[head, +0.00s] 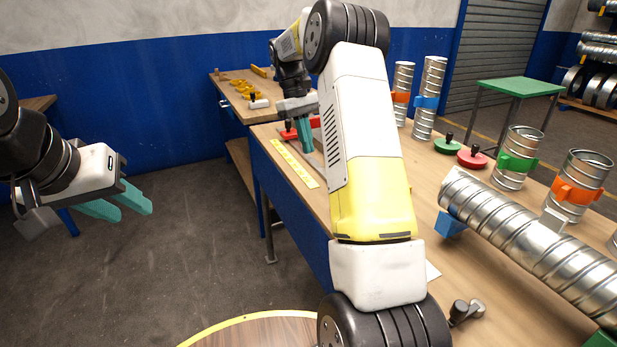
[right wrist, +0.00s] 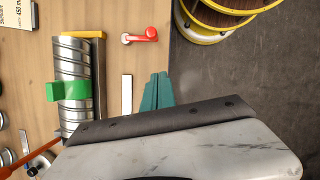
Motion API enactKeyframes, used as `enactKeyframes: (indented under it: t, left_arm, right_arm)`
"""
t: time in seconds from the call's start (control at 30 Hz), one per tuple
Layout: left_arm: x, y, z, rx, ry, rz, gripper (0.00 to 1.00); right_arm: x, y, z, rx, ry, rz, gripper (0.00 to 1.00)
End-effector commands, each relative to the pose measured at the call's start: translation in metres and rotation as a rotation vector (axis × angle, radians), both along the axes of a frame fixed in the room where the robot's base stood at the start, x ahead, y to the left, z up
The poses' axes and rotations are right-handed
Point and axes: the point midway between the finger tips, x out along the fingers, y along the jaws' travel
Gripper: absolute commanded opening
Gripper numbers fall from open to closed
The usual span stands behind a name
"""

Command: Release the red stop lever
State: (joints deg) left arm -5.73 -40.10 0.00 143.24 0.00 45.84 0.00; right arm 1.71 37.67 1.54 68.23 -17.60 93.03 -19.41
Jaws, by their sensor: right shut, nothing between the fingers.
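A red lever (right wrist: 140,36) with a pale round end lies on the bench top in the right wrist view, near the bench edge. In the head view my right arm seems to hide that spot. My right gripper (head: 304,138) is shut and empty over the far part of the bench. Its teal fingers (right wrist: 157,88) are together in the right wrist view and point toward the lever, with a gap between in the picture; height is unclear. My left gripper (head: 134,212) is open and empty over the floor, away from the bench.
A spiral duct piece with a green clamp (right wrist: 70,90) and a pale strip (right wrist: 127,95) lie left of the fingers. A red piece with a black knob (head: 289,132) is beside my right gripper. A long duct (head: 530,245) and a yellow strip (head: 295,165) lie on the bench.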

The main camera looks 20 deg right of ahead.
Motion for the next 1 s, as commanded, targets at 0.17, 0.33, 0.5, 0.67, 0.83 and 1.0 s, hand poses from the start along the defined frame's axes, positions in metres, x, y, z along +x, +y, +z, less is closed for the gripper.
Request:
enactKeyframes:
  t: [0.17,0.33,0.5,0.67,0.83,1.0]
  left_arm:
    - [0.0,0.0,0.0,0.0,0.0,0.0,0.36]
    - [0.0,0.0,0.0,0.0,0.0,0.0,0.36]
    - [0.0,0.0,0.0,0.0,0.0,0.0,0.36]
    - [0.0,0.0,0.0,0.0,0.0,0.0,0.36]
    - [0.0,0.0,0.0,0.0,0.0,0.0,0.36]
    - [0.0,0.0,0.0,0.0,0.0,0.0,0.36]
  right_arm:
    - [0.007,-0.003,-0.011,-0.007,0.032,0.006,0.0]
    - [0.007,-0.003,-0.011,-0.007,0.032,0.007,0.0]
    - [0.006,-0.003,-0.013,-0.008,0.033,0.006,0.0]
    - [0.0,-0.006,-0.026,-0.007,0.035,0.006,0.0]
    - [-0.012,-0.01,-0.057,-0.006,0.037,0.006,0.0]
    - [-0.024,-0.016,-0.092,-0.007,0.036,0.006,0.0]
